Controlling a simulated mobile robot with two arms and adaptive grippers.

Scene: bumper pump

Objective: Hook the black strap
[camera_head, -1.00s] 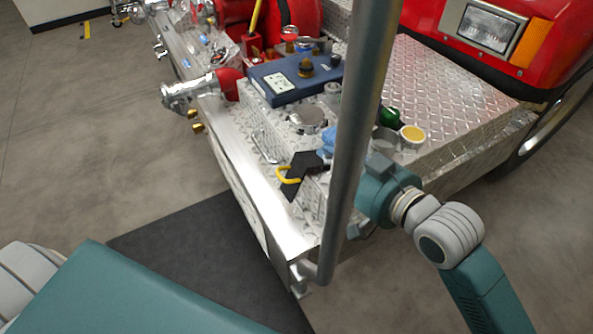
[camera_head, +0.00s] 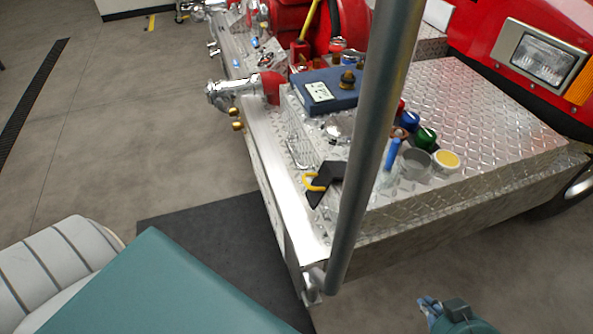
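The black strap (camera_head: 326,190) lies at the front left corner of the metal bumper deck, just left of the grey vertical pole. A yellow hook-shaped piece (camera_head: 311,183) shows against its left edge. I cannot tell whether the strap is fastened to anything. Part of it may be hidden behind the pole. My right gripper (camera_head: 428,306) is low at the bottom right, off the bumper and apart from the strap. Its bluish fingers are small and partly hidden, and I cannot tell whether they are open. My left gripper is not in view.
The grey pole (camera_head: 372,130) rises in front of the diamond-plate deck (camera_head: 480,115). A blue box (camera_head: 328,92), a green cap (camera_head: 426,138), a yellow-topped cup (camera_head: 446,161) and a metal rack (camera_head: 299,145) are on the deck. A red-and-chrome fitting (camera_head: 240,90) juts left.

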